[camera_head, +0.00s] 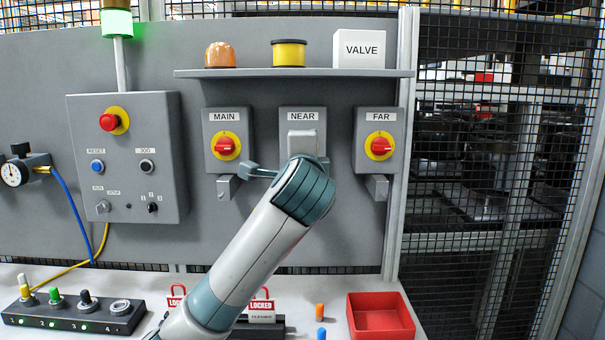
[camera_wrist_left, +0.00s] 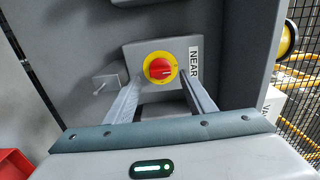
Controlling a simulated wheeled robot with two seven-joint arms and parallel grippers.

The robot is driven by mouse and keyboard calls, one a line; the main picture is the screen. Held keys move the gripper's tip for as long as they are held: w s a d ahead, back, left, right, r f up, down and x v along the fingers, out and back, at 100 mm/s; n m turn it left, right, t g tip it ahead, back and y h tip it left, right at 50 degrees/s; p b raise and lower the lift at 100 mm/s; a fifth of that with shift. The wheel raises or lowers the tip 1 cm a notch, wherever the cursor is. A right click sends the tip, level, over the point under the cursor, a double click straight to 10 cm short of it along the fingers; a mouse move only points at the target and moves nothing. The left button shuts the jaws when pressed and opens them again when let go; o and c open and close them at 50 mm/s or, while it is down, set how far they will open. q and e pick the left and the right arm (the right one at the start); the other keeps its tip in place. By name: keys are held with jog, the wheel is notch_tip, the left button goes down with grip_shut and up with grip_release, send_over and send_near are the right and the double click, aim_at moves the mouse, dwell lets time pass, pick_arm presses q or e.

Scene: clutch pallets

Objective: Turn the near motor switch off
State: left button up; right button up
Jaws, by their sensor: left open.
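The near motor switch (camera_head: 289,125) is a grey box under the NEAR label in the head view. Its knob is hidden there behind my left arm and hand. In the left wrist view the red knob (camera_wrist_left: 160,69) sits on a yellow disc, with the NEAR label (camera_wrist_left: 195,62) to its right. A small pale mark shows on the knob's right side. My left gripper (camera_wrist_left: 162,84) is open, its two fingers reaching towards the box on either side of the knob. I cannot tell whether they touch it. My right gripper is not in view.
The MAIN switch (camera_head: 227,146) and FAR switch (camera_head: 379,146) flank the near one, each with a grey bracket below. A shelf (camera_head: 295,73) with a VALVE box runs above. A button box (camera_head: 130,185) is at left. Below are red LOCKED tags and a red bin (camera_head: 380,312).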

pick_arm(q)
jog(key=s+b, duration=0.2)
jog(key=s, duration=1.1)
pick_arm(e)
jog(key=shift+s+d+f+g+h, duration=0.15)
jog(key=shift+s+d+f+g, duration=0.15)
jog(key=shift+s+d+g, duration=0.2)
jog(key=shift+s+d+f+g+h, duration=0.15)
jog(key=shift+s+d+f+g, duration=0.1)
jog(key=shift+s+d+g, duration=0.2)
pick_arm(q)
jog(key=shift+w, duration=0.1)
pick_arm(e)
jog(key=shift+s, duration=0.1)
